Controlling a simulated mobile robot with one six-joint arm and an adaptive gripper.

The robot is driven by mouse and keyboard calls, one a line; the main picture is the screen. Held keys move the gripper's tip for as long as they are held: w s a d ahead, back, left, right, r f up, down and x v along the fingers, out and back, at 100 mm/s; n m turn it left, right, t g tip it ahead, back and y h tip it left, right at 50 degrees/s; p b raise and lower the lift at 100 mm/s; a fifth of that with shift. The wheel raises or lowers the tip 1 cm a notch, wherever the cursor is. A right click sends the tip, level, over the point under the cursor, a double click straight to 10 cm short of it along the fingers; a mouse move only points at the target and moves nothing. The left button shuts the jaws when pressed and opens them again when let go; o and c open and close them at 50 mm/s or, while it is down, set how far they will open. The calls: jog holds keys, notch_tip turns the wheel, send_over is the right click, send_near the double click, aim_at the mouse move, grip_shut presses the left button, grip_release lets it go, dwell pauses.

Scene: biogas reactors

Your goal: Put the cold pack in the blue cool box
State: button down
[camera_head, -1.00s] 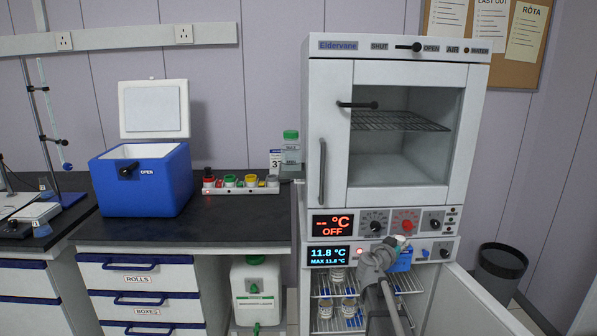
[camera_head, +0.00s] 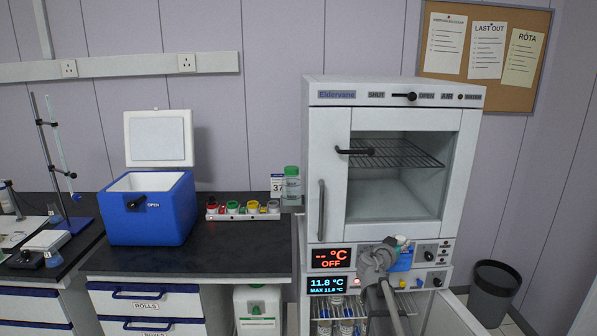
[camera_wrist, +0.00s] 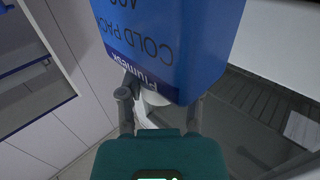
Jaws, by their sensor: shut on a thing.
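The blue cold pack (camera_wrist: 165,45) fills the top of the wrist view, with "COLD PACK" lettering upside down. My gripper (camera_wrist: 160,108) is shut on its lower end. In the head view the cold pack (camera_head: 403,258) shows as a small blue patch beside my wrist, in front of the oven's lower panel. The blue cool box (camera_head: 150,214) stands on the dark bench at the left. Its white lid (camera_head: 158,139) is raised, and its white inside shows from above. The fingertips are hidden behind my wrist in the head view.
A white oven (camera_head: 390,160) stands over a fridge unit reading 11.8 °C, its door (camera_head: 455,312) swung open at the right. A rack of colored-lid jars (camera_head: 243,212) and a green-capped bottle (camera_head: 291,186) sit between box and oven. The bench front is clear.

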notch_tip(320, 180, up, 8)
jog(key=p, duration=0.6)
jog(key=shift+f, duration=0.25)
jog(key=shift+s, duration=0.1)
dwell(0.8)
